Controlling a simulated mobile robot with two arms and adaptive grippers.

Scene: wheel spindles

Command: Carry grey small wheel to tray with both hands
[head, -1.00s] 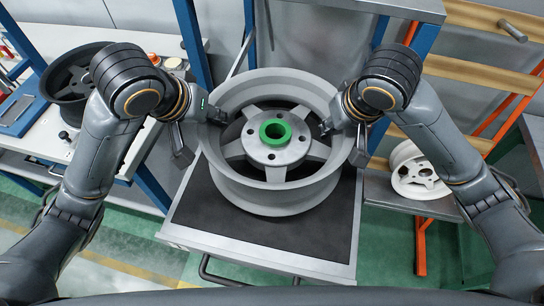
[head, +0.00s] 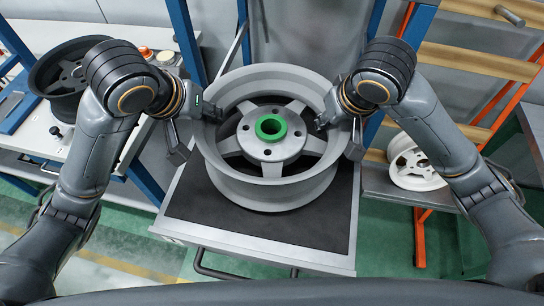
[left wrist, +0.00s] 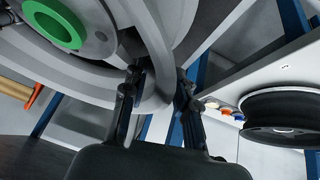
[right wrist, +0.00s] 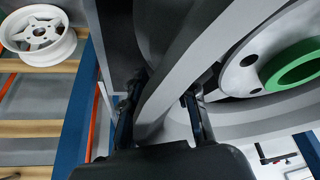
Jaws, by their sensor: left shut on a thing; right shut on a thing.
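The grey wheel (head: 229,175) with a green ring (head: 271,127) at its hub lies face up over a tray (head: 255,258) with a black mat (head: 262,229). I cannot tell whether its underside touches the mat. My left gripper (head: 210,113) is shut on the left side of the rim; the left wrist view shows the rim wall (left wrist: 156,92) between its fingers. My right gripper (head: 325,121) is shut on the right side, and the right wrist view shows the rim (right wrist: 172,85) between its fingers. The fingertips are partly hidden by the rim.
A black wheel (head: 48,77) sits on a white bench at left. A white wheel (head: 412,166) lies on a shelf at right. Blue posts (head: 184,38) stand close behind both arms. A dark handle (head: 222,273) is at the tray's front.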

